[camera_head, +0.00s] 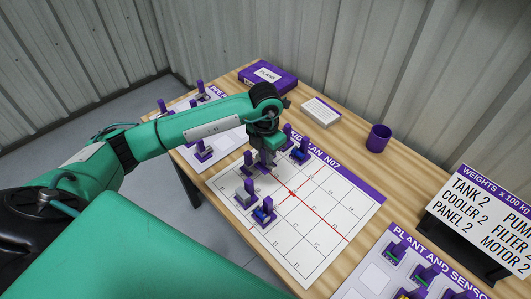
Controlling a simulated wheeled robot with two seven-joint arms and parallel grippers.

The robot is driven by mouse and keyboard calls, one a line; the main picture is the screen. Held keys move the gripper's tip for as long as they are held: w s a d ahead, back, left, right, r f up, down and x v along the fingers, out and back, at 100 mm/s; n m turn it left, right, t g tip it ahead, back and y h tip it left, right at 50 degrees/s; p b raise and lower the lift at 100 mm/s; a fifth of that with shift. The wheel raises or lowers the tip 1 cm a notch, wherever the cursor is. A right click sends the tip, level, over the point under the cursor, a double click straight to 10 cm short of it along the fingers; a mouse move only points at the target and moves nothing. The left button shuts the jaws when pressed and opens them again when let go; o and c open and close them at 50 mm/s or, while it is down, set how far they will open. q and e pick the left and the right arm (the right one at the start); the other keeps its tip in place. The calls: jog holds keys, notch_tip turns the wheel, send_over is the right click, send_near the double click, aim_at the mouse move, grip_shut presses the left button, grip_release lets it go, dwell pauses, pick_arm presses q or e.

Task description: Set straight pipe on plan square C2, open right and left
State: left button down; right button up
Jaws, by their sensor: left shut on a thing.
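My left gripper (266,158) points down over the upper left part of the white plan sheet (345,207), which has a grid and red centre lines. It is shut on a small piece low at the sheet; the fingers and arm hide most of it, so I cannot tell its open sides, its square or whether it touches the sheet. Other pieces with purple posts stand on the plan: a blue one (300,156) right of the gripper, a grey one (245,195) and a blue one (264,214) at the left edge. My right gripper is out of view.
A pipe sheet with purple-posted pieces (203,152) lies behind my left arm. A plant and sensor sheet (375,278) with several pieces is at lower right. A purple box (267,75), a white-topped block (321,111), a purple cup (378,138) and a weights sign (487,215) stand along the back.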

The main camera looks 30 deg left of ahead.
aim_at(266, 167)
pick_arm(q)
jog(key=shift+f, duration=0.1)
jog(key=shift+f+b, duration=1.5)
jog(key=shift+f, duration=0.1)
jog(key=shift+f+b, duration=0.8)
jog(key=shift+f, duration=0.25)
jog(key=shift+f+b, duration=0.6)
jog(key=shift+f, duration=0.05)
jog(key=shift+f+b, duration=1)
jog(key=shift+f, duration=0.15)
